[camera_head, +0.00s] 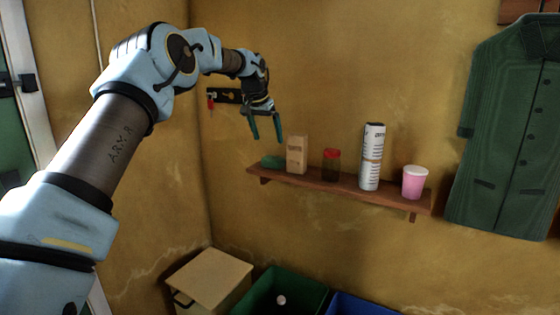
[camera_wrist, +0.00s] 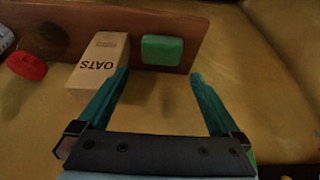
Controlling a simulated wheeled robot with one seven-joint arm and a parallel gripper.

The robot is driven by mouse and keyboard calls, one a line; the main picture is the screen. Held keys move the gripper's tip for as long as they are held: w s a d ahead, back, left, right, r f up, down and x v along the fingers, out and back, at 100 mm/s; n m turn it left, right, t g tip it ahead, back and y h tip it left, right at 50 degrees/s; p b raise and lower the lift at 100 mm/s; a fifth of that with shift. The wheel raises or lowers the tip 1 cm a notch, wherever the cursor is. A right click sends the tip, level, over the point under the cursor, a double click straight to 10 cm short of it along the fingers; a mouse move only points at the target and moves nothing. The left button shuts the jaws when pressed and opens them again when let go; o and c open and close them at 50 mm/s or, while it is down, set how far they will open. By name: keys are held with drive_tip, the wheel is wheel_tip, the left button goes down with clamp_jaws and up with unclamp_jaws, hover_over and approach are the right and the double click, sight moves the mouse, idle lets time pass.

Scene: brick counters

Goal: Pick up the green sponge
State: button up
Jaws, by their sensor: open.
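The green sponge (camera_head: 272,161) lies at the left end of a wooden wall shelf (camera_head: 345,186). In the wrist view the sponge (camera_wrist: 162,49) is a small green block on the shelf board (camera_wrist: 185,22), beside an oats box. My gripper (camera_head: 266,140) is in the air above the left end of the shelf, fingers pointing down. Its two green fingers are apart with nothing between them. In the wrist view the sponge is beyond the fingertips (camera_wrist: 159,73), roughly between them across the picture. Nothing covers the sponge there.
The oats box (camera_head: 297,154) stands close right of the sponge. Farther right are a red-lidded jar (camera_head: 332,165), a tall white can (camera_head: 372,157) and a pink cup (camera_head: 415,182). A green coat (camera_head: 515,130) hangs at right. Bins (camera_head: 297,287) stand below.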

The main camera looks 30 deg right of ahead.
drive_tip(key=p, duration=0.1)
hover_over(272, 158)
drive_tip(key=s+a, duration=0.1)
wheel_tip(272, 158, down, 4)
drive_tip(key=shift+a+f, duration=0.15)
drive_tip(key=shift+a+p+x, duration=0.15)
drive_tip(key=shift+p+x, duration=0.55)
drive_tip(key=shift+x, duration=0.65)
drive_tip(key=shift+a+p+x, duration=0.1)
drive_tip(key=shift+p+x, duration=0.55)
drive_tip(key=shift+x, duration=0.65)
drive_tip(key=shift+f, duration=0.15)
drive_tip(key=c, duration=1)
drive_tip(key=shift+o, duration=0.2)
wheel_tip(272, 158, up, 18)
drive_tip(key=p, duration=0.2)
drive_tip(key=shift+p, duration=0.35)
